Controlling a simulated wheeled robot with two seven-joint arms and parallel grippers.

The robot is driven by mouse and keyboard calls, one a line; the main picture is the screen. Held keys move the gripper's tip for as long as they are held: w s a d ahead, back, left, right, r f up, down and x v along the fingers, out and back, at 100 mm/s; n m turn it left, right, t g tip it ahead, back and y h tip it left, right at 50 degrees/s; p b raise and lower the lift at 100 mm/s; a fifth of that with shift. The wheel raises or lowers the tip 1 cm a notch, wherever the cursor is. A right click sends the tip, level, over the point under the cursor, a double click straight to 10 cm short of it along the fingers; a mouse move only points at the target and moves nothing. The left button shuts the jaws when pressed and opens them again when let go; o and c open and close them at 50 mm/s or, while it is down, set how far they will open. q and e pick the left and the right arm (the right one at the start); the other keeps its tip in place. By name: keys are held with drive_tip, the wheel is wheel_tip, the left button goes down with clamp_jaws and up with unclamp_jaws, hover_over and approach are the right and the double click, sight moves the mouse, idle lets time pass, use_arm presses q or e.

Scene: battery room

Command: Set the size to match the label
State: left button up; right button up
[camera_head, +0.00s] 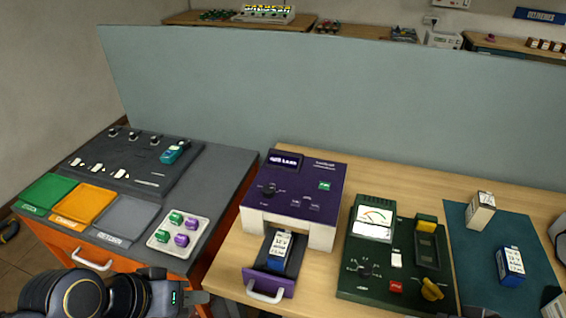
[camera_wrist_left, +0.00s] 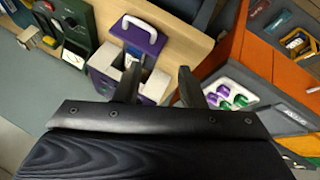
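The purple-and-white machine (camera_head: 325,210) stands on the wooden table. It has a lit display (camera_head: 284,160), a black dial (camera_head: 268,189) and a green button (camera_head: 324,185). Its purple drawer (camera_head: 258,282) is pulled out, and a blue battery with a white label (camera_head: 279,248) lies in it; the label is too small to read. My left gripper (camera_head: 204,298) is low, left of the drawer, and touches nothing I can see. The left wrist view shows its fingers (camera_wrist_left: 156,87) spread and empty, with the drawer (camera_wrist_left: 138,42) beyond.
A dark green tester (camera_head: 398,255) with a meter, dial and yellow knob stands right of the machine. Batteries (camera_head: 481,210) (camera_head: 510,265) stand on a teal mat (camera_head: 462,240). At left are coloured trays (camera_head: 84,205) and a tray of green and purple pieces (camera_head: 160,252). A grey partition (camera_head: 350,100) stands behind.

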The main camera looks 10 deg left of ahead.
use_arm(q)
clamp_jaws()
idle(0.3)
idle(1.6)
